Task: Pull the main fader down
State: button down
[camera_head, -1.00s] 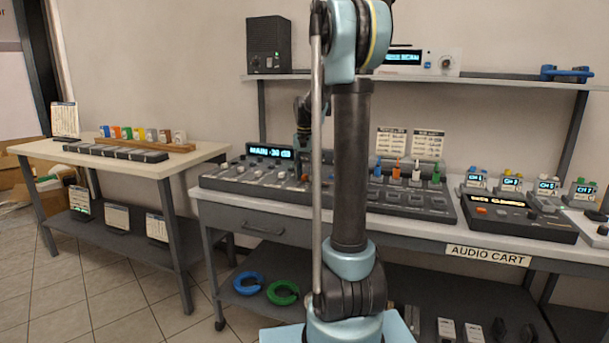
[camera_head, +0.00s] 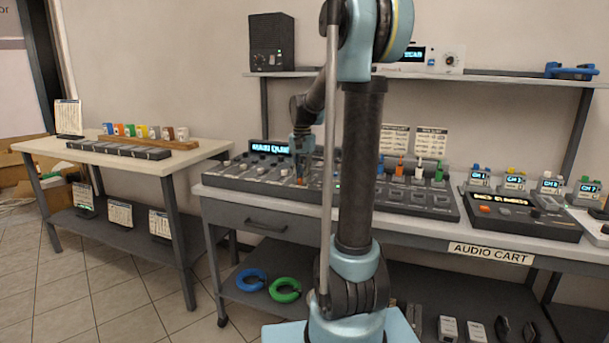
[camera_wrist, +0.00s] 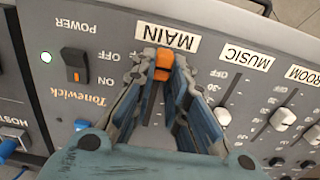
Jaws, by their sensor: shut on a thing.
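The main fader is an orange cap (camera_wrist: 163,63) at the end of its slot beside the MAIN label (camera_wrist: 167,37) in the wrist view, which shows the panel upside down. My gripper (camera_wrist: 163,73) is shut on this cap, a finger on each side. In the head view my gripper (camera_head: 301,172) reaches down onto the front part of the mixer (camera_head: 235,181), partly behind my arm.
White MUSIC (camera_wrist: 223,116) and ROOM faders (camera_wrist: 282,119) stand beside the main fader. A power switch (camera_wrist: 76,67) with an orange mark is on the other side. A dark box with a display (camera_head: 522,214) sits further right on the cart.

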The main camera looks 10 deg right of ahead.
jog(key=shift+s+a, duration=0.1)
jog(key=shift+a, duration=0.1)
jog(key=c, duration=1.6)
grip_release()
jog(key=shift+o, duration=0.2)
jog(key=shift+r, duration=0.1)
notch_tip(320, 180, up, 12)
jog(key=s+d+f+n+t, duration=0.1)
jog(key=s+f+n, duration=0.2)
jog(key=s+f, duration=0.9)
jog(key=s+d+f+n+t, duration=0.1)
jog(key=s+d+f+n, duration=0.1)
jog(key=s+f, duration=1)
jog(key=s+n, duration=0.1)
jog(key=s, duration=0.6)
jog(key=shift+s+f, duration=0.4)
